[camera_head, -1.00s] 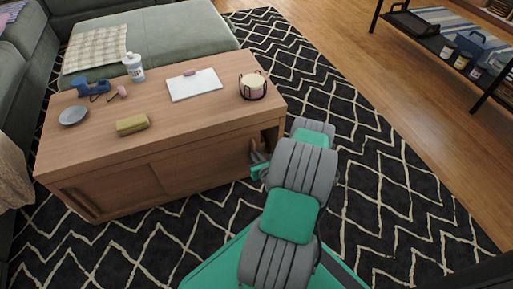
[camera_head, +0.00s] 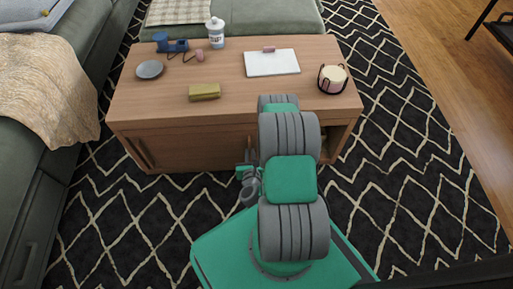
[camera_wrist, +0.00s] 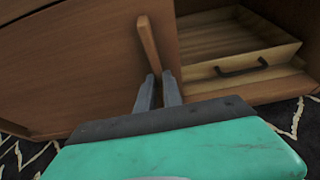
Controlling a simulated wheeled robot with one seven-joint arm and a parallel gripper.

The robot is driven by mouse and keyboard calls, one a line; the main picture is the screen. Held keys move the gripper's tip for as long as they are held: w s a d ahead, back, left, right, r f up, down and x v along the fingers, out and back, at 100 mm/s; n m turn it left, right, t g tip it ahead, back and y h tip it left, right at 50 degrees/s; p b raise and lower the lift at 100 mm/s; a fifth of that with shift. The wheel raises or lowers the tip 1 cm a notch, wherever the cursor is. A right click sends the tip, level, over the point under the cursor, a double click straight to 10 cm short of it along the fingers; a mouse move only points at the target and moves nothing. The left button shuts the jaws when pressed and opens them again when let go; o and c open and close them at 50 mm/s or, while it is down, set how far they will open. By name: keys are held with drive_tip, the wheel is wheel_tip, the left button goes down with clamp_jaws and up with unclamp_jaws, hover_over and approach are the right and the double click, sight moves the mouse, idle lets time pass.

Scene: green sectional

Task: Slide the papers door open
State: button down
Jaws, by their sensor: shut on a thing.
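The papers door (camera_wrist: 80,65) is a wooden panel on the left in the wrist view, with an upright bar handle (camera_wrist: 150,42) at its right edge. My gripper (camera_wrist: 158,78) is shut on this handle, one dark finger on each side of it. Right of the door the cabinet is open, showing a drawer-like wooden box (camera_wrist: 240,60) with a dark pull. In the head view my gripper (camera_head: 247,170) is at the front of the wooden coffee table (camera_head: 150,105), partly hidden by my arm. My arm also hides much of the table front's right half.
On the table top are a grey dish (camera_head: 150,69), a yellow block (camera_head: 204,92), a white bottle (camera_head: 216,35), a white board (camera_head: 271,62) and a candle in a holder (camera_head: 332,79). Sofas stand left and behind. Patterned rug (camera_head: 420,190) lies clear at right.

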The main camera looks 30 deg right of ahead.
drive_tip(key=shift+w+a, duration=0.1)
drive_tip(key=shift+a, duration=0.1)
drive_tip(key=c, duration=1.5)
unclamp_jaws()
